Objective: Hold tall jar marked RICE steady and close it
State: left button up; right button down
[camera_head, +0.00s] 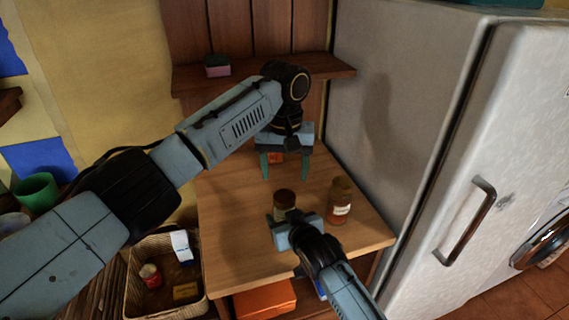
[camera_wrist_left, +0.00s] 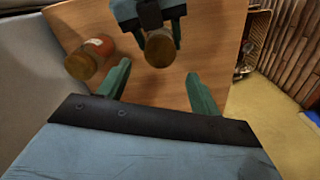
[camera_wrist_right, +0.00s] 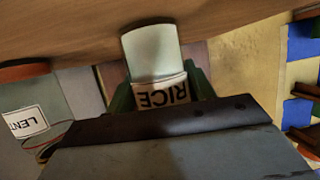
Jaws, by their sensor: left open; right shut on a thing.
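The tall RICE jar (camera_head: 281,208) stands on the wooden table with a dark brown round top. Its label reads RICE, upside down, in the right wrist view (camera_wrist_right: 160,95). My right gripper (camera_head: 294,224) is shut on the jar's side. My left gripper (camera_head: 286,176) is open and empty, fingers pointing down, above the table beyond the jar. In the left wrist view the jar's brown top (camera_wrist_left: 160,48) lies ahead of the open left fingers, apart from them. I cannot tell whether that top is a fully seated lid.
A second jar (camera_head: 340,203), labelled LENT in the right wrist view (camera_wrist_right: 25,122), stands close to the right of the RICE jar. A shelf (camera_head: 320,66) runs behind the table, a fridge (camera_head: 400,100) borders the right, and a basket (camera_head: 137,282) is at the lower left.

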aim_at(285, 196)
pick_arm(q)
notch_tip(285, 196, down, 7)
jog(key=shift+r, duration=0.1)
dwell(0.4)
jog(key=c, duration=1)
jog(key=shift+m, duration=1.7)
jog(key=o, duration=1.1)
